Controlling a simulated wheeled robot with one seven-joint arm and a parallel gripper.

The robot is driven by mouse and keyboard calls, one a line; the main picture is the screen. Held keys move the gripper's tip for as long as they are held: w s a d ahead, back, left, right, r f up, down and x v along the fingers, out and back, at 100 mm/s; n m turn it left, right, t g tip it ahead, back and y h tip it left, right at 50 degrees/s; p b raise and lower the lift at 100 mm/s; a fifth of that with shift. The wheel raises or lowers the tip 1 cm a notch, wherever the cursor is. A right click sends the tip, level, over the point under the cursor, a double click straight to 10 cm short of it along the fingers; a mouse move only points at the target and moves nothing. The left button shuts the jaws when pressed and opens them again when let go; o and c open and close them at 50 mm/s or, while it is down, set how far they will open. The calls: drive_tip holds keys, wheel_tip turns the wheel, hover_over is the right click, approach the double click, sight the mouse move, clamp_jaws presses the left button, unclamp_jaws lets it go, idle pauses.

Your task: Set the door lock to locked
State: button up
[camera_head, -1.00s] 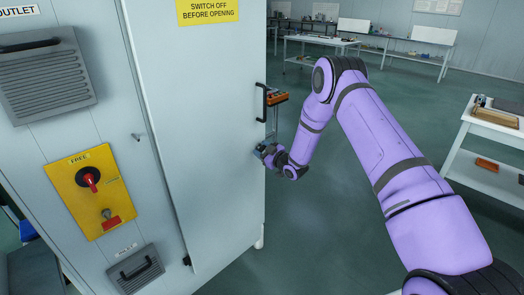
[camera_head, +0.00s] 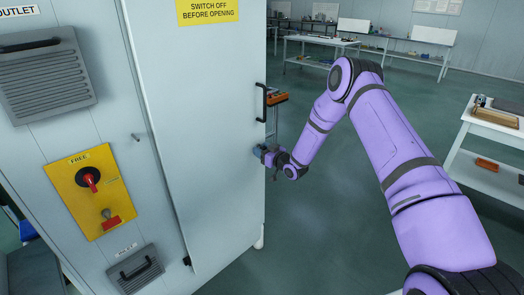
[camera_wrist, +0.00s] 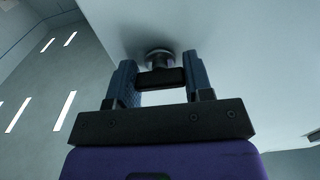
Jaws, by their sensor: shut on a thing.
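The door lock shows in the wrist view as a round metal base with a dark turn piece (camera_wrist: 162,78) on a pale door face. The turn piece lies crosswise between the two blue fingers of my gripper (camera_wrist: 157,77), which is shut on it. In the head view my gripper (camera_head: 262,151) is at the right edge of the large grey cabinet door (camera_head: 205,140), below its black handle (camera_head: 263,102). The lock is hidden there by the gripper and the door edge. No lock marking can be read.
A yellow panel (camera_head: 110,205) with a red rotary switch (camera_head: 89,179) marked FREE is on the cabinet front at left. Vent grilles are above and below it. A white bench (camera_head: 490,165) stands at right. The floor between is clear.

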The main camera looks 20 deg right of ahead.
drive_tip(key=o, duration=0.9)
drive_tip(key=v, duration=1.1)
drive_tip(key=shift+w, duration=0.1)
